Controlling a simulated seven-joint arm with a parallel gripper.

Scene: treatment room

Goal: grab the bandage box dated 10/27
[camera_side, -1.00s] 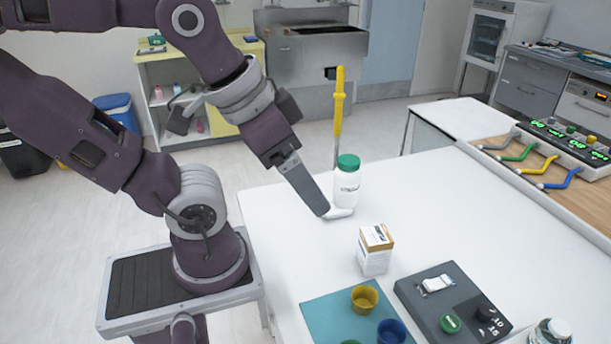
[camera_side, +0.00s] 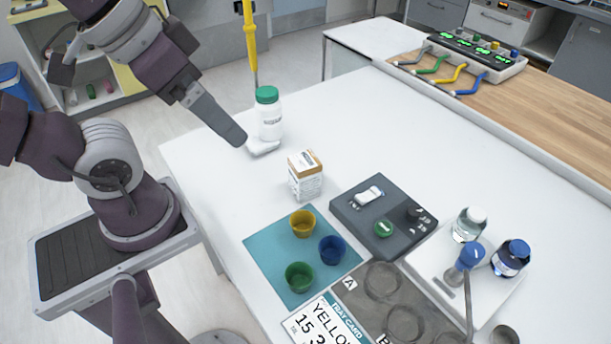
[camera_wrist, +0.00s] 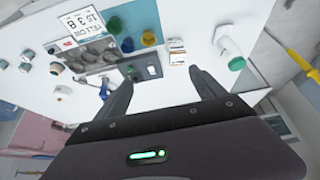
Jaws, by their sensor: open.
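A small white carton with an orange-brown top (camera_side: 305,178) stands upright on the white table; its printing is too small to read, so I cannot confirm the date 10/27. It also shows in the wrist view (camera_wrist: 177,55), beyond the fingers. No other such carton is clear. My gripper (camera_wrist: 152,80) is open and empty, its two fingers spread above the table. In the side view my gripper (camera_side: 238,138) is left of and behind the carton, clear of it, near the green-capped bottle; one finger hides the other there.
A dark grey tray (camera_side: 350,214), a teal mat (camera_side: 270,248) with cups, and a white tray (camera_side: 492,306) with bottles lie in front.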

